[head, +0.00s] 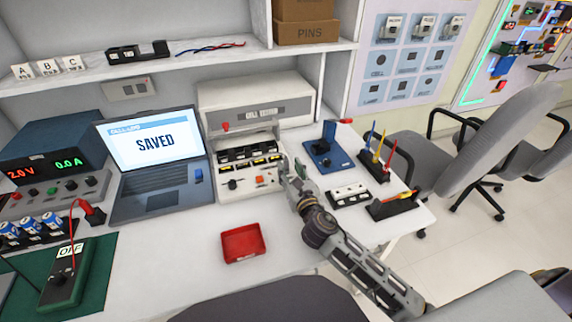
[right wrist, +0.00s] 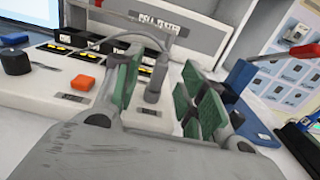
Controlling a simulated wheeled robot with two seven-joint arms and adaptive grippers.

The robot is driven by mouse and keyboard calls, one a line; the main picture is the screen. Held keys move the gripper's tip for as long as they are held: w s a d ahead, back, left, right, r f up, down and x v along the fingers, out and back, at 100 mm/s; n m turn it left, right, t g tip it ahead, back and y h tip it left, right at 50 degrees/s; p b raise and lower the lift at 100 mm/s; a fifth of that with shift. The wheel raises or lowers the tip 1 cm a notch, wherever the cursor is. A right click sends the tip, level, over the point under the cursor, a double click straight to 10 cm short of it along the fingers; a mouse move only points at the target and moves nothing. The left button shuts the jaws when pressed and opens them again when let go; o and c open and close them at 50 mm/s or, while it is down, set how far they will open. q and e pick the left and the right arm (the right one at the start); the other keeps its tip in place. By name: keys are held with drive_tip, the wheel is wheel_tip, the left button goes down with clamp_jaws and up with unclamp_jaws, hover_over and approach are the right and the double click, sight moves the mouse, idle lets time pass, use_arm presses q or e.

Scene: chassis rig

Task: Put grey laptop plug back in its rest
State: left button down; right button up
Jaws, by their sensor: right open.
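The grey plug (right wrist: 153,92) stands roughly upright at the right end of the cell tester's sloped white panel, beside a small dark label, in the right wrist view. A grey cable arches over from the left towards its top. My right gripper (right wrist: 165,78) is open, with its green-padded fingers on either side of the plug; contact is not clear. In the head view my right gripper (head: 288,172) is at the right edge of the cell tester (head: 255,117) and hides the plug. The laptop (head: 158,172) is open and shows "SAVED". My left gripper is out of view.
An orange button (right wrist: 82,82) and black knob (right wrist: 15,62) are on the panel left of the gripper. A blue fixture (head: 322,152) and white block (head: 347,194) stand to the right. A red tray (head: 243,243) lies in front, with clear table around it.

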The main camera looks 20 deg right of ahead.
sight(287, 162)
drive_tip(key=shift+w, duration=2.05)
drive_tip(key=shift+w+b, duration=0.3)
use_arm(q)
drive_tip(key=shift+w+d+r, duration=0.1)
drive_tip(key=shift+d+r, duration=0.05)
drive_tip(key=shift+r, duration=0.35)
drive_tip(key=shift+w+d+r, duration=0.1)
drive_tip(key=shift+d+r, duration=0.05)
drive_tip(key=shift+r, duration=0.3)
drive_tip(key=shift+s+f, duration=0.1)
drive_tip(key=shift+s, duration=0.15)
use_arm(e)
drive_tip(key=c, duration=0.5)
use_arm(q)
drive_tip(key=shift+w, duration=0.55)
use_arm(e)
clamp_jaws()
